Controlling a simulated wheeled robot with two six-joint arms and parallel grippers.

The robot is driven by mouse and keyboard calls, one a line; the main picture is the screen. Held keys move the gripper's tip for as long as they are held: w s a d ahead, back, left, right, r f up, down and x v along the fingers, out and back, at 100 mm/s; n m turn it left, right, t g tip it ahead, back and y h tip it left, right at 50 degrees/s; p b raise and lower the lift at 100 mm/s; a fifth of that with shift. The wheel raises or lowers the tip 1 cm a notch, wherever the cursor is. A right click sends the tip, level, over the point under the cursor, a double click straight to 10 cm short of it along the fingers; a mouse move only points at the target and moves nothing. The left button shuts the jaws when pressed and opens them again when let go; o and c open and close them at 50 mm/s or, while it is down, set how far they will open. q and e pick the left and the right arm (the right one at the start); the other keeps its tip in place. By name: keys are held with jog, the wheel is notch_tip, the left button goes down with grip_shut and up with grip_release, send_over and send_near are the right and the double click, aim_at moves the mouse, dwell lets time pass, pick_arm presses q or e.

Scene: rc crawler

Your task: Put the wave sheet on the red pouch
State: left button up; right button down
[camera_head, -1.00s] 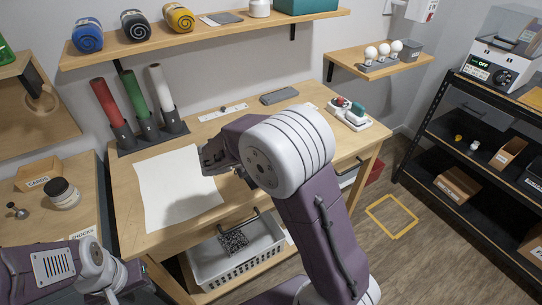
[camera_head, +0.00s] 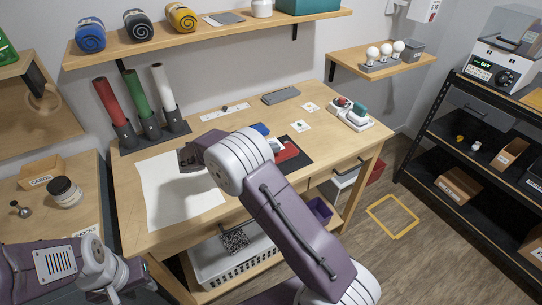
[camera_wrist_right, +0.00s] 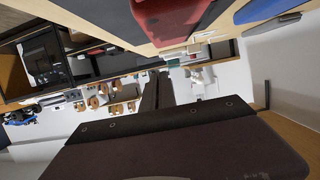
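A red pouch (camera_head: 289,151) lies on a dark mat on the workbench, partly hidden by my right arm; a red thing that looks like it shows at the top of the right wrist view (camera_wrist_right: 170,18). Two small white sheets with faint marks, an upper one (camera_head: 309,106) and a lower one (camera_head: 301,126), lie behind it; I cannot tell which is the wave sheet. My right gripper (camera_head: 188,156) is over the large white paper, left of the pouch; its fingers are too unclear to judge. My left gripper (camera_head: 133,284) is low at the left, its fingers unclear.
A blue item (camera_head: 260,129) lies beside the red pouch, partly behind my right arm. Large white paper (camera_head: 165,205) covers the bench's left part. Coloured tubes (camera_head: 143,100) stand at the back left. A tray with tools (camera_head: 348,115) sits at the right. A white basket (camera_head: 225,268) is below.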

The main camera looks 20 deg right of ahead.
notch_tip(320, 180, down, 4)
jog(key=shift+r, duration=0.15)
jog(key=shift+b, duration=0.3)
jog(key=c, duration=1.7)
grip_release()
jog(key=shift+r+p, duration=0.25)
jog(key=shift+p, duration=0.25)
jog(key=b+v, duration=0.1)
jog(key=v, duration=1.1)
jog(key=shift+f, duration=0.15)
